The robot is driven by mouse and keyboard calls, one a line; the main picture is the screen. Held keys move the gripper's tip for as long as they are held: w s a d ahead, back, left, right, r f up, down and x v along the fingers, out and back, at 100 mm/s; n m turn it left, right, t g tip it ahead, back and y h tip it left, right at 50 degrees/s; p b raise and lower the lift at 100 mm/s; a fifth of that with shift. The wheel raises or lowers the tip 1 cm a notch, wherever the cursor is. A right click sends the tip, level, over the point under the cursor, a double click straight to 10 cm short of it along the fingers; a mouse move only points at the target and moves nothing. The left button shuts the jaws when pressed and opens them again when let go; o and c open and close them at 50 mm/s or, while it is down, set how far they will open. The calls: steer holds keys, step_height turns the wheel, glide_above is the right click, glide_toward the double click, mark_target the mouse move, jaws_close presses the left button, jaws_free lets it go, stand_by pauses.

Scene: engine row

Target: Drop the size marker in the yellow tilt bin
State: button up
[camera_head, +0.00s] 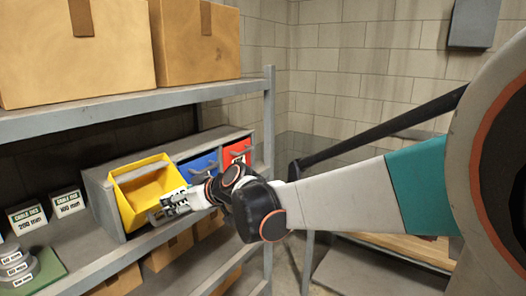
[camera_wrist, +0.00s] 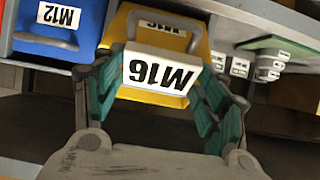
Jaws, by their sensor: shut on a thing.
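The size marker (camera_wrist: 160,72) is a white block lettered M16, held between the teal fingers of my gripper (camera_wrist: 163,78). In the head view my gripper (camera_head: 176,203) is at the front right edge of the yellow tilt bin (camera_head: 146,184), which is tipped open and looks empty inside. In the wrist view the yellow bin (camera_wrist: 190,22) lies just beyond the marker and bears its own M16 label, partly hidden. I cannot tell whether the marker touches the bin.
A blue bin (camera_head: 201,163) labelled M12 in the wrist view (camera_wrist: 55,15) and a red bin (camera_head: 237,151) sit right of the yellow one. Cable tie boxes (camera_head: 27,217) and stacked grey labelled pieces (camera_head: 15,262) stand at left. A shelf with cardboard boxes (camera_head: 75,50) hangs above.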

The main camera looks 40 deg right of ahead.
steer(key=shift+w+a+r+p, duration=0.2)
steer(key=shift+w+a+r, duration=0.4)
steer(key=shift+w, duration=0.85)
steer(key=shift+w+a+r+p, duration=0.35)
steer(key=shift+w+r, duration=0.35)
steer(key=shift+w, duration=0.8)
steer(key=shift+w+a+r+p, duration=0.1)
steer(key=shift+w+a+r, duration=0.5)
steer(key=shift+w, duration=0.85)
steer(key=o, duration=1.2)
steer(key=shift+c, duration=0.2)
steer(key=shift+d+r, duration=0.1)
steer(key=shift+v, duration=3.85)
